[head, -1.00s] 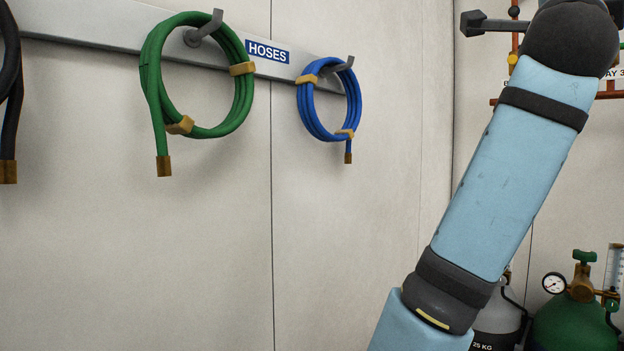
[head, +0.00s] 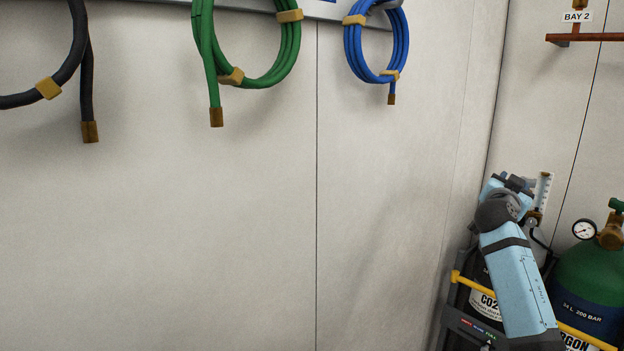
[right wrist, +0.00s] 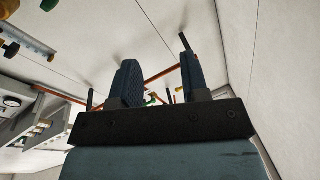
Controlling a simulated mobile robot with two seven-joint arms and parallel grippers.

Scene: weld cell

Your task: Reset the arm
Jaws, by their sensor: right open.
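My right arm (head: 515,285), light blue with dark joints, rises from the lower right of the head view. It overlaps the gas cylinders behind it in the picture. Its fingers cannot be made out in the head view. In the right wrist view my right gripper (right wrist: 158,65) has its two dark fingers apart, with nothing between them. My left arm and gripper are not in view.
A black hose (head: 62,72), a green hose (head: 290,45) and a blue hose (head: 353,50) hang on the wall. A green argon cylinder (head: 585,265) and a CO2 cylinder (head: 482,303) stand at the right behind a yellow bar. The wall below the hoses is clear.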

